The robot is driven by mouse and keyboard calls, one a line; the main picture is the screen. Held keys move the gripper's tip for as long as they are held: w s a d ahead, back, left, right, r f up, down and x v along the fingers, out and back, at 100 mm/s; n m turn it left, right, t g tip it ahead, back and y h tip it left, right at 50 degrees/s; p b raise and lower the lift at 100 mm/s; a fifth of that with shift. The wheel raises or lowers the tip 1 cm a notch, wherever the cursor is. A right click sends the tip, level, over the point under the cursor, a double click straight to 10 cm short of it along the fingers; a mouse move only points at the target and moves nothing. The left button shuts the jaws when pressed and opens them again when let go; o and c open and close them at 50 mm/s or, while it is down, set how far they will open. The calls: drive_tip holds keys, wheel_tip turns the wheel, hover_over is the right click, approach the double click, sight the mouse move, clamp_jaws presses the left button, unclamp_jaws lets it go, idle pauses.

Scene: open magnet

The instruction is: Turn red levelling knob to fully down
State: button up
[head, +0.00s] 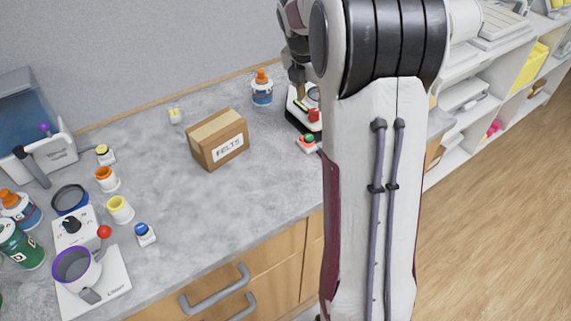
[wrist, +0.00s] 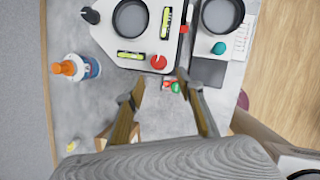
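The red levelling knob (wrist: 158,62) sits at the near right corner of a white device with black edges (wrist: 108,38) in the wrist view. A yellow-green level vial (wrist: 131,55) lies left of the knob. In the head view the knob (head: 314,115) shows on the device (head: 292,112), partly hidden by my arm. My gripper (wrist: 161,80) is open and empty, its two fingers apart. In the wrist image the fingertips appear just below the knob, one on each side; touch is not visible. In the head view my gripper (head: 300,86) hangs over the device.
A small block with red and green tops (head: 309,142) stands beside the device. A bottle with an orange cap (head: 262,88) is to the left, and a cardboard box (head: 217,139) is farther left. Another device with a teal knob (wrist: 219,48) lies right.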

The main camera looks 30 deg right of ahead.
drive_tip(key=shift+s+a+f+m, duration=0.3)
drive_tip(key=shift+s+f+m, duration=0.1)
drive_tip(key=shift+m, duration=0.4)
drive_tip(key=shift+s+a+f+m, duration=0.25)
drive_tip(key=shift+s+f+m, duration=0.15)
drive_tip(key=shift+m, duration=0.4)
drive_tip(key=shift+s+a+f+m+g+y, duration=0.15)
drive_tip(key=shift+s+a+m, duration=0.2)
drive_tip(key=shift+m, duration=0.3)
drive_tip(key=shift+s+a+f+m+g+y, duration=0.15)
drive_tip(key=shift+s+a+m, duration=0.2)
drive_tip(key=shift+m, duration=0.3)
drive_tip(key=s+a+r+m+y, duration=0.1)
drive_tip(key=s+a+r+m, duration=0.3)
drive_tip(key=s+a+m, duration=1)
drive_tip(key=shift+s+a+r+m+t+y, duration=0.2)
drive_tip(key=shift+s+a+m+t+y, duration=0.35)
drive_tip(key=shift+a, duration=1.05)
drive_tip(key=shift+w, duration=0.2)
drive_tip(key=shift+d, duration=0.1)
